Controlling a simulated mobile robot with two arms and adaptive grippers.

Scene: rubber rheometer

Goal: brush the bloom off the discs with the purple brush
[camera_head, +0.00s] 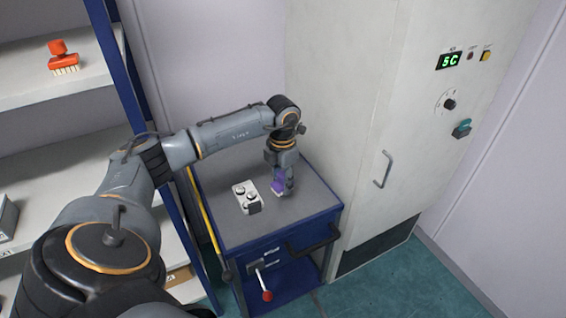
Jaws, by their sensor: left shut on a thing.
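My left gripper (283,186) is shut on the purple brush (277,185), over the top of the blue cart (232,226). The gripper points down and hides part of the brush. A pale block (241,198) with several dark round discs (251,195) on it lies on the cart top, just left of the brush. The brush looks apart from the discs, with a small gap between them. Whether the brush touches the cart top is hard to tell. Any bloom on the discs is too small to see. My right gripper is not in view.
An orange-red brush (62,62) stands on the upper shelf (25,92) at left. A tall pale cabinet (362,110) with a green "5C" display (448,61) stands close behind and right of the cart. A red-knobbed lever (267,294) sticks out from the cart's front.

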